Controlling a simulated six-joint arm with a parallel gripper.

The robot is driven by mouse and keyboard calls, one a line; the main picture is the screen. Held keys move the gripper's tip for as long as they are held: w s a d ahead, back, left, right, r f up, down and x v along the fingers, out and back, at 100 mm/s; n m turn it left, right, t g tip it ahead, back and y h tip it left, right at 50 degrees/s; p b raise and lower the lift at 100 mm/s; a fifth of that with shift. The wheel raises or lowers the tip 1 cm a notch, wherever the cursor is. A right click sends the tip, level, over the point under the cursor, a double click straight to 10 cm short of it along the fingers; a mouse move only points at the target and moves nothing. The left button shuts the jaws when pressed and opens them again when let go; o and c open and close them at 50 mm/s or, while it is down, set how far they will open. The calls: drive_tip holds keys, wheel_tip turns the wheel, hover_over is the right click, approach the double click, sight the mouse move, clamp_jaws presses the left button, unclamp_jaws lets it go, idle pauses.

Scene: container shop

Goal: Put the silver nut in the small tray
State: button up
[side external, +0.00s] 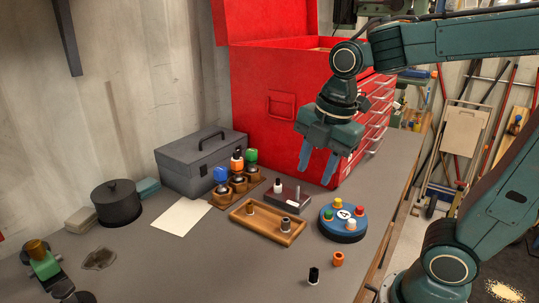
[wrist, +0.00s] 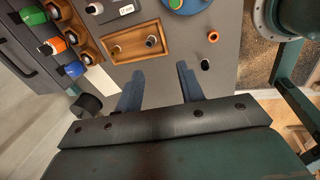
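A small wooden tray (side external: 242,222) lies on the grey bench, and it also shows in the wrist view (wrist: 132,51). A silver-grey cylindrical piece, apparently the silver nut (side external: 285,225), stands inside its right part; the wrist view shows it too (wrist: 151,41). A smaller brass-coloured peg (side external: 249,208) is at the tray's left end. My gripper (side external: 316,172) is open and empty, pointing down, high above the bench behind the tray in the side view. In the wrist view its two fingers (wrist: 160,83) are wide apart with bare bench between them.
A blue round stand (side external: 343,230) with coloured knobs is right of the tray. An orange nut (side external: 337,259) and a black nut (side external: 313,275) stand in front. A dark block (side external: 288,201) and a wooden rack of bottles (side external: 240,188) are behind. A red tool chest (side external: 260,120) rises at the back.

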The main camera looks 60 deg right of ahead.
drive_tip(key=s+m+t, duration=0.3)
drive_tip(key=s+m, duration=0.4)
drive_tip(key=m, duration=1)
drive_tip(key=shift+s, duration=0.4)
